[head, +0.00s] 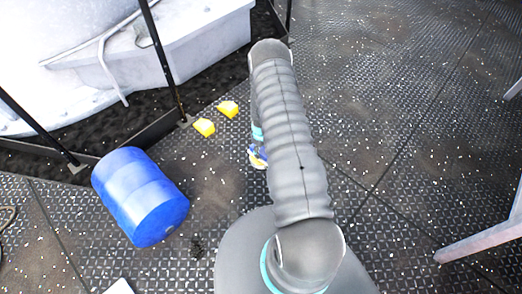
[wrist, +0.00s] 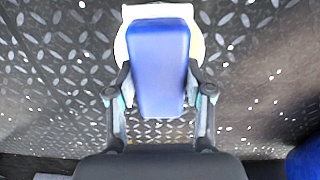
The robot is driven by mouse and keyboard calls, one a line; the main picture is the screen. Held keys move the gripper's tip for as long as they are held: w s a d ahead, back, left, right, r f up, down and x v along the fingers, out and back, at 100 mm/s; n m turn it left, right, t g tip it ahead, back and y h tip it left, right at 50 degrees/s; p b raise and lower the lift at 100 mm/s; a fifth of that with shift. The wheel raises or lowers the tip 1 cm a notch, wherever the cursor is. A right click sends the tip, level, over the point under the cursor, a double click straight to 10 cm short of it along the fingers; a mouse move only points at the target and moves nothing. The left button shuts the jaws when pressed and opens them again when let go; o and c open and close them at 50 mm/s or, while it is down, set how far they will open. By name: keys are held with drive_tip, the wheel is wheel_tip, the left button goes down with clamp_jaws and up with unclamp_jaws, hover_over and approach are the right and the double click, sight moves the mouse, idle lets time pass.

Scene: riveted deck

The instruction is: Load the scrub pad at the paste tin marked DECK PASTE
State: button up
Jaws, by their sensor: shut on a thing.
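My gripper (wrist: 160,90) is shut on a blue block (wrist: 160,65), which I take to be the scrub pad, with one finger on each side. A pale cream thing (wrist: 199,48) shows around its far end; I cannot tell whether it is part of the pad or something beneath. In the head view, a small blue, white and yellow thing (head: 258,158) shows beside my arm, partly hidden by it. No DECK PASTE marking can be read in either view.
A blue drum (head: 140,197) lies at the left. Two yellow blocks (head: 204,127) (head: 228,108) are on the deck near black rail posts (head: 165,62). A pale hull-like structure (head: 170,50) stands behind the rail. Pale beams (head: 485,240) are at the right edge.

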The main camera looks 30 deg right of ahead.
drive_tip(key=shift+f+b, duration=0.6)
drive_tip(key=shift+b, duration=0.2)
idle(2.2)
drive_tip(key=shift+r, duration=0.15)
drive_tip(key=shift+r+p, duration=1.5)
drive_tip(key=shift+r, duration=1.9)
